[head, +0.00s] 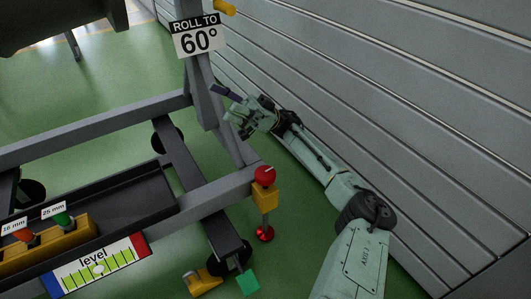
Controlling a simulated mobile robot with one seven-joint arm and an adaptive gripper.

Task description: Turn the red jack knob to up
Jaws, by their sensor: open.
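The red jack knob (265,174) sits on top of a yellow jack body at the right corner of the grey frame. Below the body, a thin rod runs down to a red foot (264,234) near the green floor; I cannot tell whether it touches. My gripper (232,112) is at the end of my pale green arm, up and left of the knob, beside the frame's slanted post. It is open, apart from the knob, with nothing seen in it. Its fingertips are small and partly dark in this view.
A level gauge (97,267) and a yellow holder (48,246) with red and green tools are at lower left. A ribbed grey wall (420,110) stands close along the right.

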